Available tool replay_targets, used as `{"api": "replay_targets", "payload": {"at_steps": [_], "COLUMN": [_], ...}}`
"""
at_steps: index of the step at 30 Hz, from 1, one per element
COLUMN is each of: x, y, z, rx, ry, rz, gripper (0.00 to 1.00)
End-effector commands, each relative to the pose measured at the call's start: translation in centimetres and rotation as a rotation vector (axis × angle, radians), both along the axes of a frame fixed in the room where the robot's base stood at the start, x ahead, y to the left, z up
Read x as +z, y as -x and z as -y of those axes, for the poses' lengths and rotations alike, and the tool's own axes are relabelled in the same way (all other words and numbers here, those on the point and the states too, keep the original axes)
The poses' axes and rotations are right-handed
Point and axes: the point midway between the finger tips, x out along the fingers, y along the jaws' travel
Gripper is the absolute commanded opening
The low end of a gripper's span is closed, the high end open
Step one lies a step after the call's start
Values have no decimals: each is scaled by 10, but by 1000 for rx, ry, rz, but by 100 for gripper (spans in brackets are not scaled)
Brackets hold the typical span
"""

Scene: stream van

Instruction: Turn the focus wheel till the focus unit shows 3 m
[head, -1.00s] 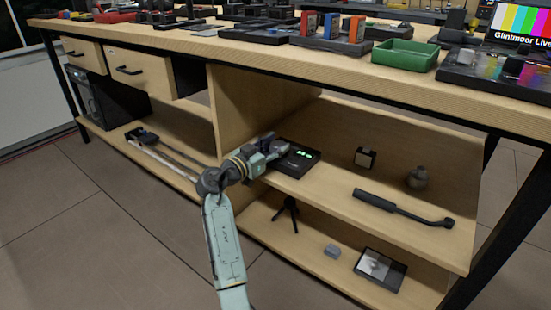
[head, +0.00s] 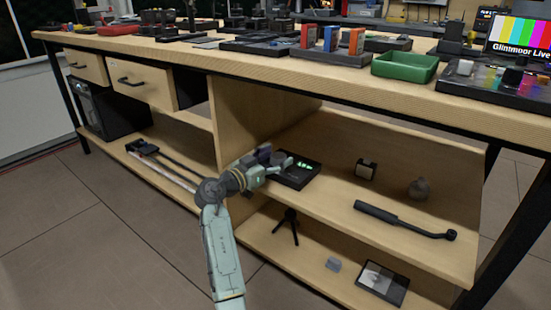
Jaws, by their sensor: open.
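The focus unit (head: 312,174) is a flat black box on the upper shelf of the bench's open bay, close to the divider. Small green digits glow on its top; they are too small to read. My gripper (head: 276,158) is at the left end of the unit, with its fingers apart and nothing seen between them. It covers that end of the unit. I cannot make out the focus wheel, nor tell whether a finger touches it.
The wooden divider (head: 238,125) stands close behind my gripper, and the benchtop (head: 200,50) overhangs the bay. On the same shelf lie a black-handled tool (head: 400,220), a small boxy item (head: 366,170) and a round grey item (head: 419,188). A small tripod (head: 288,225) stands below.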

Motion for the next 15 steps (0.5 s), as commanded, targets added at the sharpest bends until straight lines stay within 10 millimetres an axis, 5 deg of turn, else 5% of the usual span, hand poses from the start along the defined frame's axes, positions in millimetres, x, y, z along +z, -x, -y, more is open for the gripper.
{"api": "replay_targets", "payload": {"at_steps": [5,15], "x": [0,-1], "y": [7,58], "z": [-8,-56], "rx": [3,4], "ry": [1,1], "rz": [1,-1], "gripper": [62,62]}}
